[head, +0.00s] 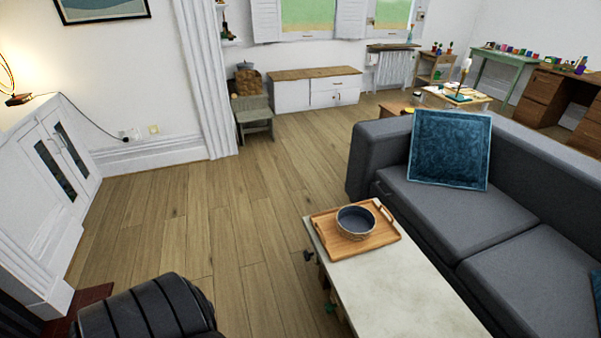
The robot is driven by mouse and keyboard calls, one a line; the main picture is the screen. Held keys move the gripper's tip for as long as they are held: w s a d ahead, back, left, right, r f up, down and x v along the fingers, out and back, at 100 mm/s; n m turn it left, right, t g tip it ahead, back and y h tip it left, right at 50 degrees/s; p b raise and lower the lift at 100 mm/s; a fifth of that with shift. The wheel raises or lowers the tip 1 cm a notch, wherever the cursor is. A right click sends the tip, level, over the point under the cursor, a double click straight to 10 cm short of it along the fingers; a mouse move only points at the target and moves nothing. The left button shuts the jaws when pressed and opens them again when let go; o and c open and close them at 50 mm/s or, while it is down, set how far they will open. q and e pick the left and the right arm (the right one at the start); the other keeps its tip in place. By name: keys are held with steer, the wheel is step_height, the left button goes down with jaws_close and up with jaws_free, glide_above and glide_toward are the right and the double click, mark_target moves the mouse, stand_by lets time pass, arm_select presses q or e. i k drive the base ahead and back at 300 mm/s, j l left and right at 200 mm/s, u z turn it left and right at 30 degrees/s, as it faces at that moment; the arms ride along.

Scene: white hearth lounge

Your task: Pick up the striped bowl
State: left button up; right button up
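The striped bowl (356,222) is a round bowl with a dark blue-grey inside and a patterned, lighter outer wall. It stands upright on a wooden tray (335,247) with raised edges. The tray lies at the far end of a pale-topped coffee table (410,298). The stripes are too small to make out clearly. Neither of my grippers is in view, and nothing is touching the bowl.
A grey sofa (455,215) with a blue cushion (449,150) stands close along the table's right side. A black ribbed piece (150,310) fills the lower left. Wooden floor (215,225) is open left of the table. A white cabinet (50,165) lines the left wall.

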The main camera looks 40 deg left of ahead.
mark_target(355, 223)
steer(key=u, duration=0.9)
steer(key=j+z, duration=0.1)
steer(key=z, duration=0.9)
steer(key=j+z, duration=0.45)
steer(key=j, duration=0.15)
steer(key=j+z, duration=0.45)
steer(key=k+j+z, duration=0.2)
steer(key=j+z, duration=0.25)
steer(key=j, duration=0.2)
